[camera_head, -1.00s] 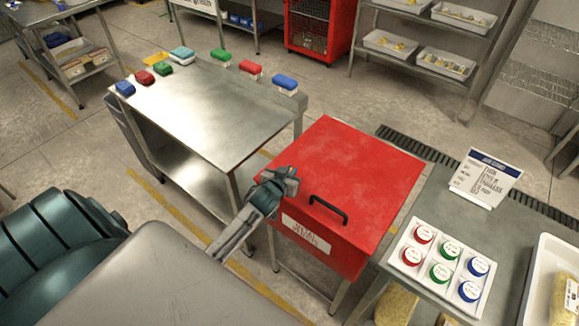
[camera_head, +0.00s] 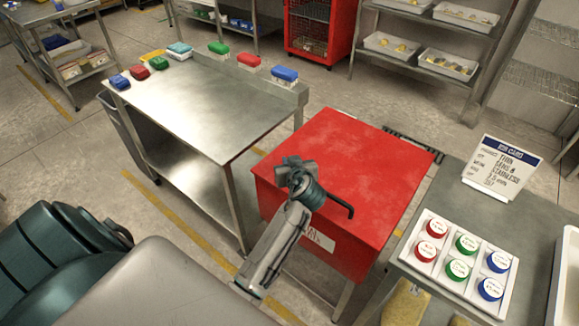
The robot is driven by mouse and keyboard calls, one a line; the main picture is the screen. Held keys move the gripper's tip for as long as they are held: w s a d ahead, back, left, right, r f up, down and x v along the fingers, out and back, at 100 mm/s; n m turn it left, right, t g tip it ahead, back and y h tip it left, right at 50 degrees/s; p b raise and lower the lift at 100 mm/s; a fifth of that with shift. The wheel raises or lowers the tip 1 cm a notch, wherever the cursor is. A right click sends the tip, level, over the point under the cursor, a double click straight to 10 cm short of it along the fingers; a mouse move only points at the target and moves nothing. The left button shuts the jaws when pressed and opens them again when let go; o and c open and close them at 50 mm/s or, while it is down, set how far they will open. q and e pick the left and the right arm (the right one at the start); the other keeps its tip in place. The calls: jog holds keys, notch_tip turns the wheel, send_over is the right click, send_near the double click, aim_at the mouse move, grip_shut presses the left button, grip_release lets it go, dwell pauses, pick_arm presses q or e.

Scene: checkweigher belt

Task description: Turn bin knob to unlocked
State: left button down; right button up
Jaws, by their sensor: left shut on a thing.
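The red bin (camera_head: 375,165) stands in the middle, with a flat, scuffed lid, a black handle (camera_head: 343,208) and a white label (camera_head: 319,239) on its front. My left gripper (camera_head: 290,166) is at the lid's front left part, just left of the handle, and is shut. What its jaws hold, the bin knob by its place, is hidden behind the gripper and wrist. The wrist also covers the left end of the handle. I cannot read the knob's position. My right gripper is not in view.
A steel table (camera_head: 205,115) with several coloured blocks along its far edges stands left of the bin. At right, a bench holds a white tray (camera_head: 431,279) of red, green and blue discs and a sign card (camera_head: 502,167). A drain grate (camera_head: 412,143) lies behind the bin.

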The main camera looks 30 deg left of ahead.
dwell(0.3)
pick_arm(q)
jog(key=c, duration=1.5)
grip_release()
